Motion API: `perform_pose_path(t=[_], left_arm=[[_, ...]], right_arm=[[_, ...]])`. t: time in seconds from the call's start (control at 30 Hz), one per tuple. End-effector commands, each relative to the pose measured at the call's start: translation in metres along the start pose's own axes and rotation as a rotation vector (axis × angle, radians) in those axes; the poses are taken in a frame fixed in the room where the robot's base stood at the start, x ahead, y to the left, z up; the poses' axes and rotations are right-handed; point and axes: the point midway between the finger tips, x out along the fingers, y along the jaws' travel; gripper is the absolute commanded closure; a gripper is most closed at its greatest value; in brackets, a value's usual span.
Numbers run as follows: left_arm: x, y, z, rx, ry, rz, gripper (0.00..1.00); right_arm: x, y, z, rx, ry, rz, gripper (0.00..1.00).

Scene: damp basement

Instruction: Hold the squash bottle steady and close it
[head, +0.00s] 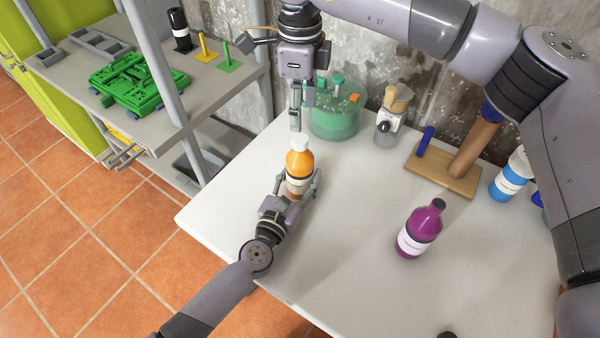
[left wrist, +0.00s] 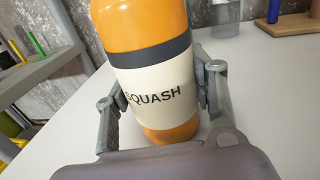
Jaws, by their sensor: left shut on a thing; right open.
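The squash bottle (head: 299,166) is orange with a white label and a white top (head: 301,144). It stands upright on the white table near its left side. In the left wrist view the bottle (left wrist: 150,75) shows the word SQUASH, and its top is out of frame. My left gripper (head: 298,188) is shut on the bottle's lower body, one finger on each side. My right gripper (head: 299,112) is open and points down just above and behind the white top. I cannot tell whether it touches the top, or how firmly the top sits.
A purple bottle (head: 420,230) stands to the right. Behind are a green round container (head: 335,120), a small grinder-like jar (head: 390,118), a wooden stand (head: 440,172) and a blue bottle (head: 511,178). A grey shelf (head: 215,85) stands left. The table's front middle is clear.

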Motion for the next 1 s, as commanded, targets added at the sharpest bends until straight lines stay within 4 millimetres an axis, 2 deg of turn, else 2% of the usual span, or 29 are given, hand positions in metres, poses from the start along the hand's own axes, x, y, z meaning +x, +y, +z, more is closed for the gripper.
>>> perform_pose_path(t=[0.1, 0.23, 0.4, 0.63, 0.67, 1.0], left_arm=[[0.0, 0.0, 0.0, -0.001, 0.001, -0.001, 1.0], [0.0, 0.0, 0.0, -0.001, 0.0, -0.001, 1.0], [0.0, 0.0, 0.0, -0.001, 0.0, -0.001, 1.0], [0.0, 0.0, 0.0, -0.001, 0.001, -0.001, 1.0], [0.0, 0.0, 0.0, -0.001, 0.001, -0.001, 0.47], [0.0, 0.0, 0.0, 0.0, 0.0, 0.0, 0.25]], right_arm=[[-0.023, -0.001, 0.0, 0.001, -0.002, -0.002, 0.5], [-0.038, 0.0, 0.0, 0.0, 0.0, 0.0, 0.5], [-0.045, 0.0, 0.0, 0.0, 0.001, 0.002, 0.5], [-0.045, 0.0, 0.0, 0.0, 0.001, 0.002, 0.5], [-0.045, 0.0, 0.0, 0.0, 0.001, 0.002, 0.5], [-0.045, 0.0, 0.0, 0.0, 0.001, 0.001, 0.5]])
